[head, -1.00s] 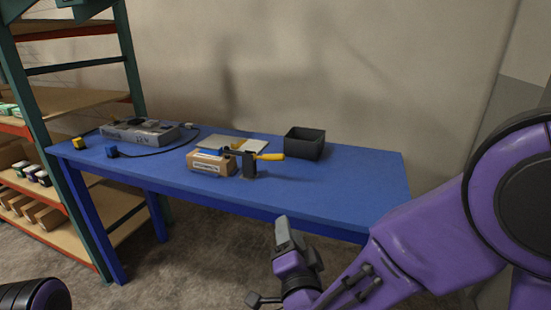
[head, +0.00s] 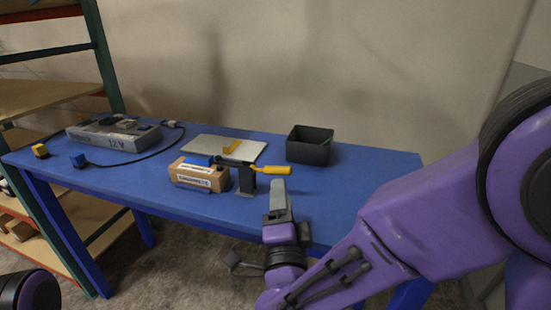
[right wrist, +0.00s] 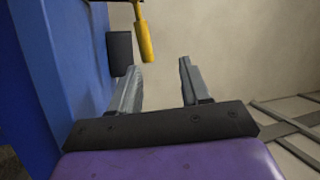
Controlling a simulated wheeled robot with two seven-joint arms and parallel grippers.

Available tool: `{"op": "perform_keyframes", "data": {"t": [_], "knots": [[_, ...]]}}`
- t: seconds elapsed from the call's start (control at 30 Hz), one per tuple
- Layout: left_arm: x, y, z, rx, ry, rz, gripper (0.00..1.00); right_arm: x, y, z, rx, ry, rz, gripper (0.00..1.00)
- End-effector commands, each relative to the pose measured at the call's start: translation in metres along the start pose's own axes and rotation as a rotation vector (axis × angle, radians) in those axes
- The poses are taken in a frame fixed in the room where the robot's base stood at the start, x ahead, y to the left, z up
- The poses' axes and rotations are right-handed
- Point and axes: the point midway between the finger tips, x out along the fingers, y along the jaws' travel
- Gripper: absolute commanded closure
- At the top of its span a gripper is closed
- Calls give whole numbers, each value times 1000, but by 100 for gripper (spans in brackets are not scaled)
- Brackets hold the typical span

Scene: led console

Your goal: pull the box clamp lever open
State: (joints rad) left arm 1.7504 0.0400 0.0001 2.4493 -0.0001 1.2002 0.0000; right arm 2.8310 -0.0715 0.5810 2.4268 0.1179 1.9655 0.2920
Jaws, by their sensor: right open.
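The box clamp is a dark upright bracket (head: 246,178) beside a labelled cardboard box (head: 200,175) on the blue table. Its lever has a yellow handle (head: 271,169) that points right, roughly level. My right gripper (head: 279,192) is in front of the clamp, near the table's front edge, apart from the handle. In the right wrist view its two fingers (right wrist: 160,82) are open with nothing between them. The yellow handle (right wrist: 146,42) shows there ahead of the fingertips, closer to the left finger. My left gripper is not in view; only a dark part of my left arm shows at the lower left.
A black open bin (head: 309,146) stands right of and behind the clamp. A pale flat panel (head: 212,146) with a yellow piece lies behind the box. A grey 12V unit (head: 112,137) and blue and yellow connectors are at the left. The blue table (head: 350,188) is clear at the right.

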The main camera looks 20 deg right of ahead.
Motion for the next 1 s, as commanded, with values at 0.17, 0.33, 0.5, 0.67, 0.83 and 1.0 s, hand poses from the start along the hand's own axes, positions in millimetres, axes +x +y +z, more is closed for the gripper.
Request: {"op": "perform_keyframes", "data": {"t": [0.17,0.33,0.5,0.67,0.83,1.0], "knots": [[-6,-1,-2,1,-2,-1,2,39,9,1,0,3,2,53],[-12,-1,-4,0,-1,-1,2,81,19,4,0,3,2,53],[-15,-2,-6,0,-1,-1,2,109,26,6,-2,2,1,53],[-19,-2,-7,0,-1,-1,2,120,26,6,-1,1,0,53],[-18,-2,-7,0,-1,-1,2,120,27,6,-1,0,0,53],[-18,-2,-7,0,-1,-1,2,120,27,6,-2,0,0,89]]}}
